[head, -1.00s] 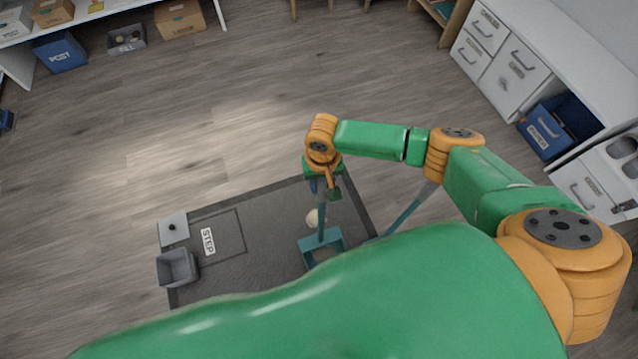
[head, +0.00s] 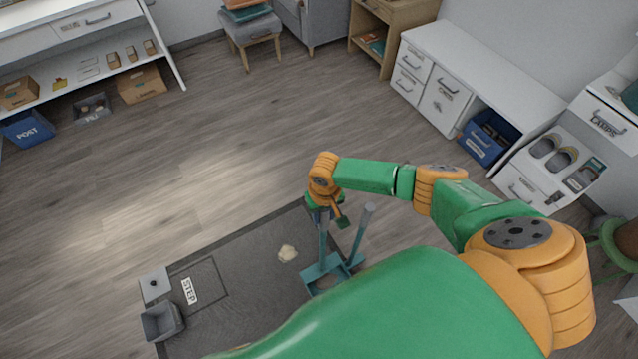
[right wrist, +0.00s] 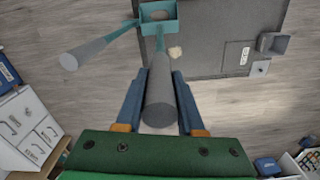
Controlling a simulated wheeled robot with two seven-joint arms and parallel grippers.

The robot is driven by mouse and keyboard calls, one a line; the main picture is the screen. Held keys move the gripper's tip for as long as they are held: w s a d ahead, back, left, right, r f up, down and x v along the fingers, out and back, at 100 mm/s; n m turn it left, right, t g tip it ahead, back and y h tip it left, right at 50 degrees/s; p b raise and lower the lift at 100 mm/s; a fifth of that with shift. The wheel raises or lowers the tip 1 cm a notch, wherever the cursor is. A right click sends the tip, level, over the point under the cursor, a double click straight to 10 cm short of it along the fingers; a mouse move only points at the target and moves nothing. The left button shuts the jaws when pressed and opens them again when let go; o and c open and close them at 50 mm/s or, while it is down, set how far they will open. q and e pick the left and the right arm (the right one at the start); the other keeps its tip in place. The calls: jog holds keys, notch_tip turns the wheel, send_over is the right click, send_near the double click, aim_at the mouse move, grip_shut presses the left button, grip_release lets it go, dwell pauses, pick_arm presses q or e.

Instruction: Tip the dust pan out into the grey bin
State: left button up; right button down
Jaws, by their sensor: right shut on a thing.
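The teal dust pan (head: 322,272) is low at the right end of the dark mat, partly hidden by my green arm. The right wrist view shows its tray (right wrist: 158,10) with something brownish in it. My right gripper (head: 328,212) is shut on an upright handle with a grey grip (right wrist: 160,100), which runs down to the pan. A second teal handle with a grey end (head: 362,230) slants beside it, apart from my fingers. The grey bin (head: 162,322) stands at the mat's left edge and also shows in the right wrist view (right wrist: 275,43). My left gripper is out of view.
A beige lump (head: 288,253) lies on the mat (head: 245,270), left of the pan. A pale pedal plate (head: 155,284) and a STEP label (head: 189,290) are near the bin. White cabinets (head: 480,75) stand at right. The floor behind the mat is clear.

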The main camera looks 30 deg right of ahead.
jog(key=shift+w+a, duration=0.1)
jog(key=shift+w, duration=0.05)
jog(key=c, duration=1.1)
grip_release()
jog(key=shift+c, duration=0.2)
grip_shut()
jog(key=shift+r, duration=0.1)
